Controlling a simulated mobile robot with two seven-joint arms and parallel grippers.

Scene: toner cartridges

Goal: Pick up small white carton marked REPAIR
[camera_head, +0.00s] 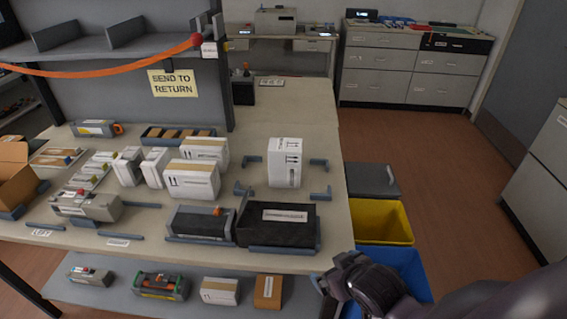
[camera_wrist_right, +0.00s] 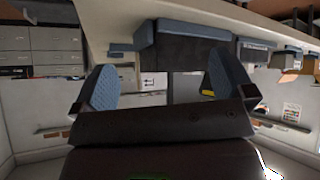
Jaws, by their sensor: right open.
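Several white cartons are in the head view, and I cannot read which one is marked REPAIR. A tall white carton (camera_head: 285,163) stands upright between blue corner brackets on the right part of the table. Two wider white cartons (camera_head: 192,181) and two small narrow ones (camera_head: 127,166) stand further left. Another small white carton (camera_head: 220,291) is on the lower shelf. My right gripper (camera_head: 327,284) is off the table's front right edge, apart from all cartons. In the right wrist view its blue fingers (camera_wrist_right: 162,85) are spread and empty. My left gripper is out of view.
The table (camera_head: 257,133) holds black trays (camera_head: 280,218) near its front edge. A yellow bin (camera_head: 383,221) and a blue bin (camera_head: 405,268) stand beside its right end. Grey drawers (camera_head: 415,75) stand at the back. The floor to the right is clear.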

